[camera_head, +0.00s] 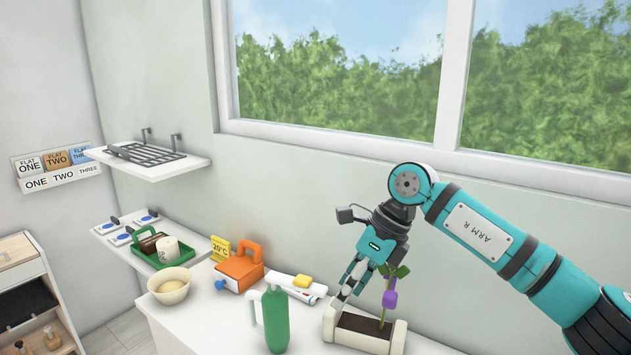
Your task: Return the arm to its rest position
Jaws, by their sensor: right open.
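My right arm (490,240) comes in from the right, teal and black with "ARM R" on its white plate. It bends at the elbow and its right gripper (362,284) points down over the counter. The gripper is open, its fingers just above a white planter (398,338) with dark soil. A purple flower (390,299) on a green stem stands in the planter, close beside the fingers. I cannot tell whether they touch it. No object shows held between the fingers. My left gripper is out of view.
A green bottle (275,322), an orange container (240,268) and a cream bowl (170,287) stand left on the white counter (215,322). A shelf with a rack (145,153) and a green tray (187,257) are farther left. The window (340,70) is behind the arm.

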